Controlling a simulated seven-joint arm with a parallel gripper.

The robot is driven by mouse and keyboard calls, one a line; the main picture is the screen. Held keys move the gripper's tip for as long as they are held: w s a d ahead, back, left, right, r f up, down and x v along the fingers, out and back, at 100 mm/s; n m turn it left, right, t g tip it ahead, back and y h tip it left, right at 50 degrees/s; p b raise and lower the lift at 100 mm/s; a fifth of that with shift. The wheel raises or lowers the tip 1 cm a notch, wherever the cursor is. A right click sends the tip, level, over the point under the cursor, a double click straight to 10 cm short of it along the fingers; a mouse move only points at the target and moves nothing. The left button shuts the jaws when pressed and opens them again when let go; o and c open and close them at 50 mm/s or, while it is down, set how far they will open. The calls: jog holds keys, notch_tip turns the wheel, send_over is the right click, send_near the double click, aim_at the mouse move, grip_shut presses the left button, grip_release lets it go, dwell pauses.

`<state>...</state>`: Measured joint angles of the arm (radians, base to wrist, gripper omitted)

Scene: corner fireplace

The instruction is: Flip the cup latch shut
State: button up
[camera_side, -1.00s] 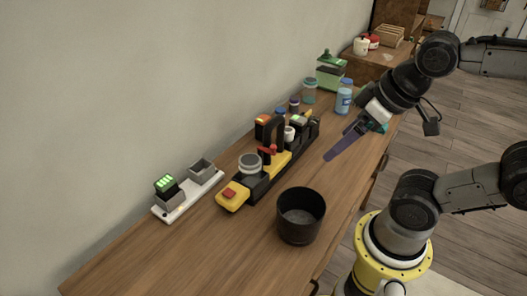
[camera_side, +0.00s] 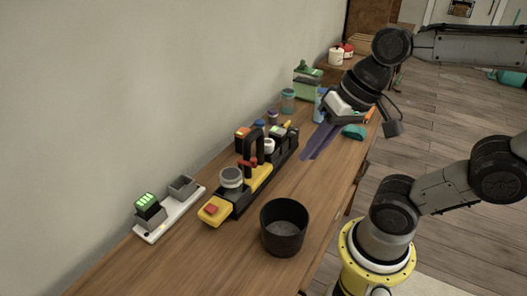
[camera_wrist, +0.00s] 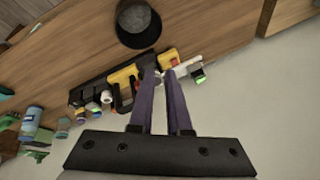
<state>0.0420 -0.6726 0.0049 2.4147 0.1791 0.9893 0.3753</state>
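A long black-and-yellow device (camera_side: 262,176) lies on the wooden bench. It has a grey round cup-like part (camera_side: 231,177) near its front end, a red button (camera_side: 211,209) on its yellow end and a black upright handle (camera_side: 256,146). Small red parts (camera_side: 247,163) sit beside the handle; I cannot tell which part is the latch or how it stands. My gripper (camera_side: 308,158) is above the bench, to the right of the device and apart from it. Its two long purple fingers are apart and empty. In the wrist view, the fingers (camera_wrist: 160,72) overlap the device (camera_wrist: 122,82) in the picture.
A black open pot (camera_side: 284,228) stands on the bench right of the device. A white strip with grey holders and a green-lit block (camera_side: 147,200) lies at the left. Jars (camera_side: 288,100), a green-lidded container (camera_side: 308,85) and a teal item (camera_side: 354,132) are farther back.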

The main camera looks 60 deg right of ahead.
jog(key=w+m, duration=0.1)
jog(key=m, duration=0.1)
jog(key=w+m+y, duration=0.1)
jog(key=w+m, duration=0.1)
jog(key=w+d+m+g, duration=0.1)
jog(key=w+m, duration=0.1)
jog(key=m, duration=0.1)
jog(key=shift+r+y, duration=0.15)
jog(key=shift+y, duration=0.15)
grip_shut()
jog(key=w+d+f+m+y, duration=0.1)
jog(key=w+d+f+m, duration=0.2)
jog(key=d+m, duration=0.3)
jog(key=w+d+f+m+t+y, duration=0.1)
jog(key=w+d+f+m, duration=0.2)
jog(key=d+m, duration=0.4)
jog(key=d+f, duration=0.1)
jog(key=d, duration=0.4)
jog(key=shift+d+y, duration=0.3)
jog(key=shift+d, duration=0.1)
